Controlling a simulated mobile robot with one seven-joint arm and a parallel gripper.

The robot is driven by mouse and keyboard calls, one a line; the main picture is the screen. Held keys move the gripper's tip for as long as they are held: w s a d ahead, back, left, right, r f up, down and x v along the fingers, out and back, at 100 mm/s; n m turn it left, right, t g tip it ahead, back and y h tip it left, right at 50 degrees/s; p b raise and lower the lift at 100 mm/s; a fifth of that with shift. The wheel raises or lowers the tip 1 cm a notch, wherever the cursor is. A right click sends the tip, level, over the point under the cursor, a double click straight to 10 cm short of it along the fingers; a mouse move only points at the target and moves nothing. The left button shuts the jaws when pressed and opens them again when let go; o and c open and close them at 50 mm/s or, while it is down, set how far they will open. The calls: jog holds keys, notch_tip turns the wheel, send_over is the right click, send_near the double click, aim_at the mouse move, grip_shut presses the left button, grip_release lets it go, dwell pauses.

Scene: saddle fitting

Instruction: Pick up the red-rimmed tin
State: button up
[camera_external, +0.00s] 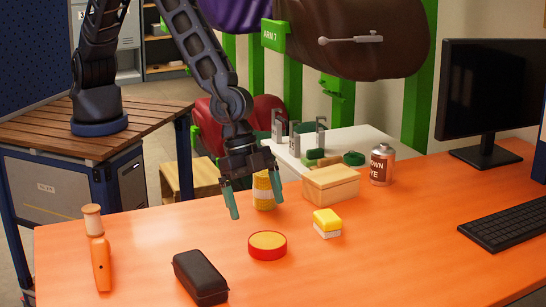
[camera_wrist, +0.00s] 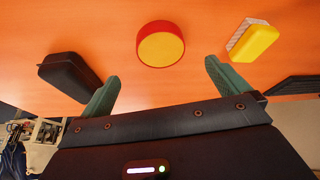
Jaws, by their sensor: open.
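The red-rimmed tin (camera_external: 267,245) is a low round tin with a red side and a yellowish top. It lies flat on the orange table, and it also shows in the wrist view (camera_wrist: 160,45), at the top centre. My gripper (camera_external: 256,200) is open and empty, with green fingers pointing down. It is above the table, behind the tin in the external view and apart from it. In the wrist view my gripper (camera_wrist: 160,78) has its two fingers spread, with the tin beyond their tips.
A black case (camera_external: 201,277) lies left of the tin, and a yellow-and-white sponge (camera_external: 327,223) lies right of it. A yellow-labelled can (camera_external: 263,190) stands close behind my gripper's fingers. A wooden box (camera_external: 330,184) and a brown-dye bottle (camera_external: 382,165) stand further back.

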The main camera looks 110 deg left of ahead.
aim_at(266, 248)
jog(key=shift+x, duration=4.3)
jog(key=shift+c, duration=0.2)
jog(key=c, duration=1.2)
jog(key=shift+o, duration=0.2)
